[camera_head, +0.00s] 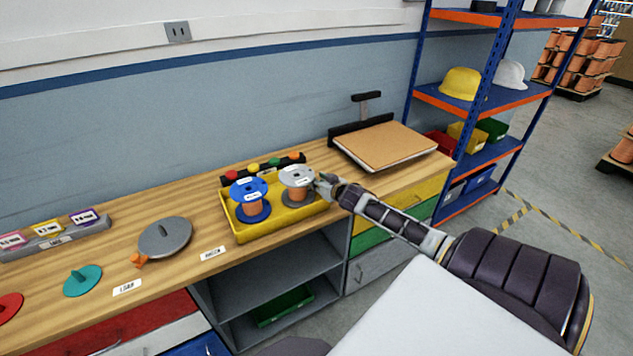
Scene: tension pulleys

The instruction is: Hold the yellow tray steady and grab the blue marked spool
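The yellow tray (284,228) sits on the wooden workbench and holds two spools side by side. The blue spool (249,190) has blue flanges, copper-coloured winding and a white label, and stands upright in the left part. A grey spool (298,180) with a white label stands upright in the right part. My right gripper (322,186) is at the tray's right end, close beside the grey spool. It is too small to tell whether its fingers are apart or touch the tray. My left gripper is not in view.
A row of coloured knobs (275,164) stands behind the tray. A cardboard-coloured board (385,146) lies to the right. A grey disc (165,238), a teal disc (83,281) and a red disc (8,306) lie to the left. Blue shelving (480,97) stands at the right.

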